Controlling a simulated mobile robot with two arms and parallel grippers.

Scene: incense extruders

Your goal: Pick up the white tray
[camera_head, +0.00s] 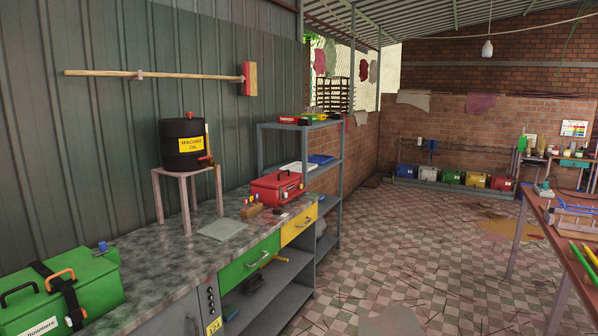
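A white tray (292,167) lies on the middle level of the grey metal shelf rack (341,182), behind the red toolbox. It is small and far off, and its front is partly hidden by the toolbox. A blue tray or bin (321,159) sits to its right on the same level. Neither of my grippers shows in this view.
A long workbench (165,260) runs along the left wall, with a green toolbox (60,292), a machine oil drum (183,144) on a stand and a red toolbox (277,187). A table (570,237) stands at the right. The tiled floor (410,240) between is mostly clear.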

